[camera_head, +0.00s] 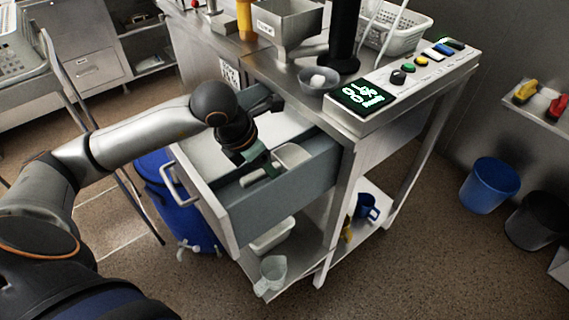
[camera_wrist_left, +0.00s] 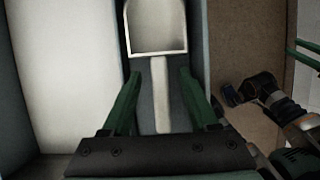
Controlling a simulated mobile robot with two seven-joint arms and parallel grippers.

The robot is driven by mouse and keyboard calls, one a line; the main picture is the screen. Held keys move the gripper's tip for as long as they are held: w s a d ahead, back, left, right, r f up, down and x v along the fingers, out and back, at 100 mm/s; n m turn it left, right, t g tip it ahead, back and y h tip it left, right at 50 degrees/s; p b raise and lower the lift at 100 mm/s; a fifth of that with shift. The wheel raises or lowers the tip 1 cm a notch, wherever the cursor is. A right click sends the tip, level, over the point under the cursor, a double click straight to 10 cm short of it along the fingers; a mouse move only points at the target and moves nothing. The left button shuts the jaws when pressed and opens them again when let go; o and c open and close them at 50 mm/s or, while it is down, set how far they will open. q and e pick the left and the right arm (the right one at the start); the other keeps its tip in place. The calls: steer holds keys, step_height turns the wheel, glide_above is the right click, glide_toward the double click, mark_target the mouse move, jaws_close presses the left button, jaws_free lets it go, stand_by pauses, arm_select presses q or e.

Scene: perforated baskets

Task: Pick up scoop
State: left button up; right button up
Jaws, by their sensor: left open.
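A pale grey scoop (camera_head: 292,157) lies in the open drawer (camera_head: 285,190), in the narrow section along its front right wall. In the left wrist view the scoop's pan (camera_wrist_left: 157,28) is at the top and its straight handle (camera_wrist_left: 160,110) runs down. My left gripper (camera_head: 262,170) reaches into the drawer over the handle. In the left wrist view its green fingers (camera_wrist_left: 160,78) are open, one each side of the handle, with gaps. Green finger-like parts, probably my right gripper (camera_wrist_left: 304,52), show only partly at the right edge of that view.
The drawer walls stand close around my left gripper. Above is a steel counter with a bowl (camera_head: 318,80), hopper (camera_head: 287,25) and button panel (camera_head: 430,62). A blue barrel (camera_head: 165,190) is left of the drawer.

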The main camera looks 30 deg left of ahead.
arm_select(q)
steer(key=shift+w+f, duration=0.1)
steer(key=shift+f, duration=0.25)
steer(key=shift+c, duration=0.3)
jaws_close()
